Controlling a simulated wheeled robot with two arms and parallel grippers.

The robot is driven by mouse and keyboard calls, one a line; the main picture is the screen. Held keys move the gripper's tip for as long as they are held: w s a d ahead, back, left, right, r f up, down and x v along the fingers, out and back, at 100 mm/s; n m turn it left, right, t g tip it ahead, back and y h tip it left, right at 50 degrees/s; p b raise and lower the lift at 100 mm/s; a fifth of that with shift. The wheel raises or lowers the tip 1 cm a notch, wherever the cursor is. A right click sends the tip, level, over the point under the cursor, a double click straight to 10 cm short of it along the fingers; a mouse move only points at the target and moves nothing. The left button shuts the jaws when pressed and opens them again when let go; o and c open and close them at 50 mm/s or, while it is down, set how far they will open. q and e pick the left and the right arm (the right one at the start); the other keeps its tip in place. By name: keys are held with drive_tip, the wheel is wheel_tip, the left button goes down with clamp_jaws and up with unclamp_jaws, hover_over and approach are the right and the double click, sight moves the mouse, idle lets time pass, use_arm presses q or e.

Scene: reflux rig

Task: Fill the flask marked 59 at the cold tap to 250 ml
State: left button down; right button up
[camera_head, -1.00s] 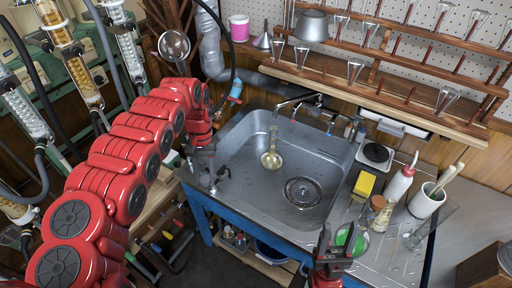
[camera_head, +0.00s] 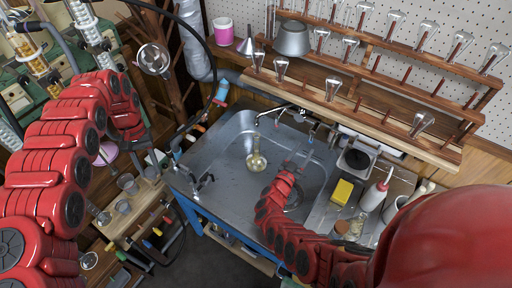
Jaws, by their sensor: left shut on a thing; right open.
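A round glass flask (camera_head: 257,162) with a pale yellowish tint stands in the left part of the grey sink (camera_head: 225,165), neck up. No number on it is legible. The tap (camera_head: 280,113) is at the sink's back edge, above and right of the flask. My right gripper (camera_head: 301,158) is open and empty over the sink, to the right of the flask and apart from it. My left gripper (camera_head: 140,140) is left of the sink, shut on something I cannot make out. A pale pink item (camera_head: 105,154) shows beside that arm; I cannot tell whether it is held.
A rack of glassware (camera_head: 390,75) fills the back wall.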

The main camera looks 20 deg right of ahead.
sight(311, 138)
use_arm(q)
drive_tip(key=shift+r, duration=0.35)
drive_tip(key=shift+s+f, duration=0.1)
drive_tip(key=shift+f, duration=0.05)
wheel_tip(311, 138, down, 5)
drive_tip(key=b, duration=0.4)
drive_tip(key=shift+r+b, duration=0.2)
drive_tip(key=shift+b, duration=0.15)
use_arm(e)
drive_tip(key=shift+n+g+y, duration=0.3)
drive_tip(key=shift+y, duration=0.1)
drive_tip(key=x, duration=0.3)
drive_tip(key=f+x, duration=0.1)
drive_tip(key=x, duration=0.4)
drive_tip(key=shift+w+f, duration=0.25)
drive_tip(key=shift+w, duration=0.2)
use_arm(q)
drive_tip(key=shift+r, duration=0.1)
use_arm(e)
drive_tip(key=shift+d+r, duration=0.1)
drive_tip(key=shift+r, duration=0.05)
drive_tip(key=shift+c, duration=0.7)
clamp_jaws()
